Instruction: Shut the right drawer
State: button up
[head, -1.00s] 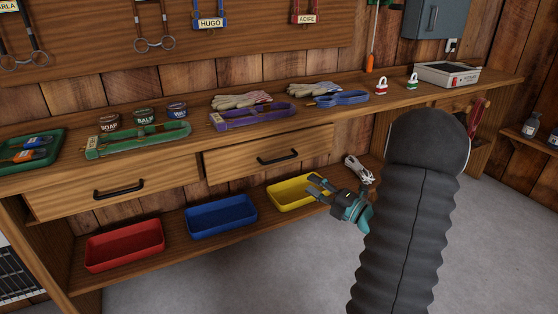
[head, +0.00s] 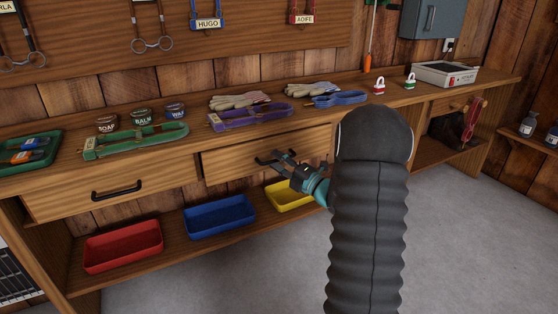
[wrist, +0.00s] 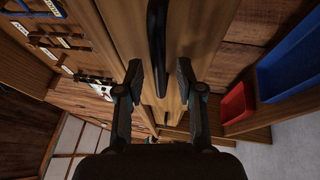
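The right drawer (head: 228,166) is a wooden front under the bench top, right of the left drawer (head: 70,199). I cannot tell clearly how far out it stands. My gripper (head: 272,158) is in front of it, fingers open and empty. In the head view the gripper covers most of the drawer's handle. In the wrist view a dark bar handle (wrist: 157,35) lies ahead, lined up with the gap between the open fingers (wrist: 160,78). I cannot tell whether any finger touches it.
Red (head: 123,246), blue (head: 220,217) and yellow (head: 287,197) trays stand on the lower shelf. The bench top holds a green halter (head: 135,141), purple halter (head: 250,117), gloves, tins and padlocks. Grey floor is open in front.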

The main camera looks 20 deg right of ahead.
jog(key=shift+w+a+r, duration=0.1)
jog(key=shift+w+a, duration=0.05)
jog(key=shift+w, duration=0.2)
grip_shut()
jog(key=shift+w+p, duration=0.65)
jog(key=shift+w, duration=1.45)
grip_release()
jog(key=shift+w+a, duration=0.1)
